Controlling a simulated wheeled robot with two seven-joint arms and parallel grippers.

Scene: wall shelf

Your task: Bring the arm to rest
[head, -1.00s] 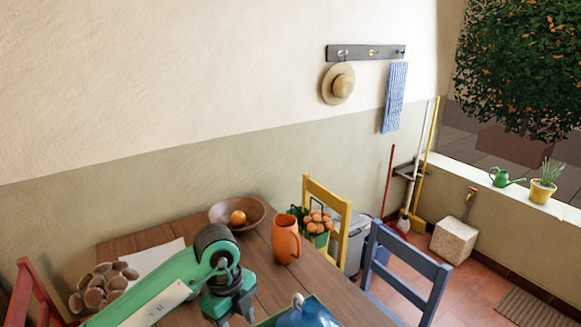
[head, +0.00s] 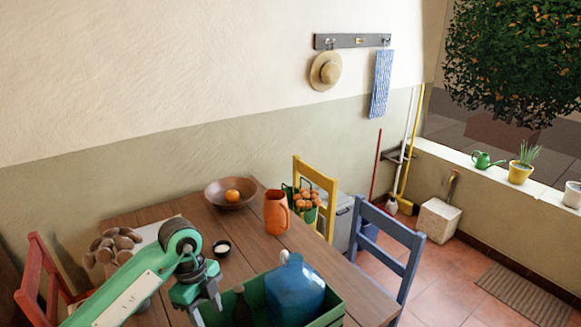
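My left arm (head: 125,285), green with dark joints, reaches in from the lower left over the wooden table (head: 180,212). Its gripper (head: 207,307) points down beside the left end of a green crate (head: 335,306). The fingers look apart, with nothing seen between them. The fingertips are near the bottom edge, and I cannot tell their height above the table. My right gripper is not in view.
The crate holds a blue jug (head: 293,290). A small dark cup (head: 221,248), an orange pitcher (head: 276,212), a wooden bowl (head: 245,201) with an orange, and a pile of brown rounded things (head: 112,243) are on the table. Red, yellow and blue chairs surround it.

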